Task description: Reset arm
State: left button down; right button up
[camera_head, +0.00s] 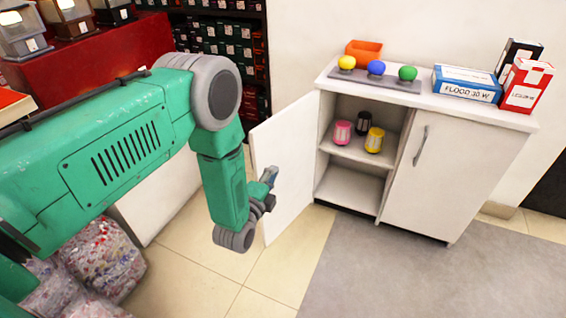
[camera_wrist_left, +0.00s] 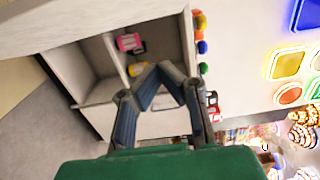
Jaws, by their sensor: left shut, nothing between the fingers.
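My left arm comes in from the left in the head view and bends down in front of the cabinet's open left door (camera_head: 284,165). My left gripper (camera_head: 270,176) is beside that door, apart from the shelves. It also shows in the left wrist view (camera_wrist_left: 160,70), where its fingertips meet with nothing between them. The white cabinet (camera_head: 450,185) stands at the right with its right door closed. My right gripper is not in view.
Pink (camera_head: 342,132), black (camera_head: 363,122) and yellow (camera_head: 374,140) items stand on the cabinet's shelf. On top are an orange bin (camera_head: 364,52), several coloured knobs and boxes (camera_head: 466,84). Filled clear bags (camera_head: 105,255) lie at lower left. The floor in front (camera_head: 430,280) is clear.

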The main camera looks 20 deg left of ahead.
pick_arm(q)
jog(key=s+a+f+n+g+p, duration=0.2)
jog(key=s+n+g+p, duration=0.15)
jog(key=s, duration=0.45)
jog(key=s+a+f+n+g+p, duration=0.25)
jog(key=s+n+g, duration=0.25)
jog(key=s, duration=0.4)
jog(key=s+r+n+g+p, duration=0.2)
jog(key=s+n+g, duration=0.7)
jog(key=s, duration=1.1)
jog(key=shift+s+d+r, duration=0.2)
jog(key=shift+s+r, duration=0.15)
jog(key=shift+r, duration=0.2)
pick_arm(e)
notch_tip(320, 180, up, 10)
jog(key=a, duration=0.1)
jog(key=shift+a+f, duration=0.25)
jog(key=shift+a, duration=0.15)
